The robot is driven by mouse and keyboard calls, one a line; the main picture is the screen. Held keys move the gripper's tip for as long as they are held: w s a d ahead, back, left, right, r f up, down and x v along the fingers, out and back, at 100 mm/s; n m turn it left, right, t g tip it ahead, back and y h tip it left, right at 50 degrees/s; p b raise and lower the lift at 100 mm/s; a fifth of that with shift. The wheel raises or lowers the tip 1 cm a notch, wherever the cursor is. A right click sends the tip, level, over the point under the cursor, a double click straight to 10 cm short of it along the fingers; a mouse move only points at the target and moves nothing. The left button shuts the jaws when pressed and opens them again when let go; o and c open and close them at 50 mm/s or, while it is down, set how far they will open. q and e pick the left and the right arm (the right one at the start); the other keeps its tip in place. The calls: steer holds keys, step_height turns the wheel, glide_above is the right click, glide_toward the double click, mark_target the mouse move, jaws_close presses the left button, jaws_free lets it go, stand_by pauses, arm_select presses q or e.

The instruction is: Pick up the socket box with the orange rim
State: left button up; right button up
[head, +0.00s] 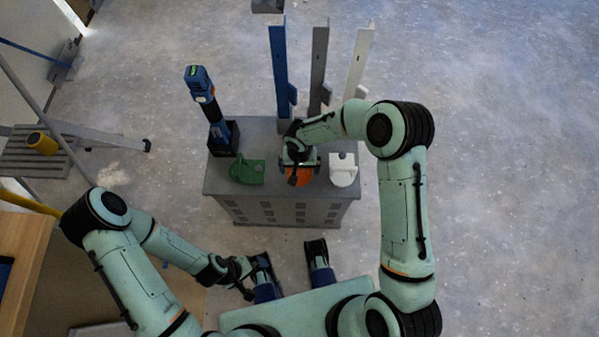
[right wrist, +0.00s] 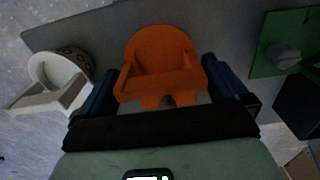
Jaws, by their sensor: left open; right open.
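The orange-rimmed piece (head: 302,177) sits on top of the grey cabinet, between a green piece and a white piece. In the right wrist view the orange piece (right wrist: 160,52) has a rounded back and a raised front bar. My right gripper (head: 298,163) is above the orange piece and hides much of it in the head view. In the right wrist view its dark blue fingers stand open on either side of the orange piece, and no grip shows. My left gripper (head: 243,276) is open and empty, low in front of the cabinet.
The grey cabinet (head: 280,211) carries the green piece (head: 246,171), the white piece (head: 343,170) and a blue tool (head: 205,95) in a black holder. Blue, grey and white uprights (head: 318,70) stand behind. A wooden table (head: 22,260) is at the left.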

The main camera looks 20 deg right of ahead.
steer(key=shift+f, duration=0.6)
steer(key=c, duration=1.2)
steer(key=shift+r, duration=0.15)
step_height(320, 180, up, 20)
steer(key=p, duration=0.2)
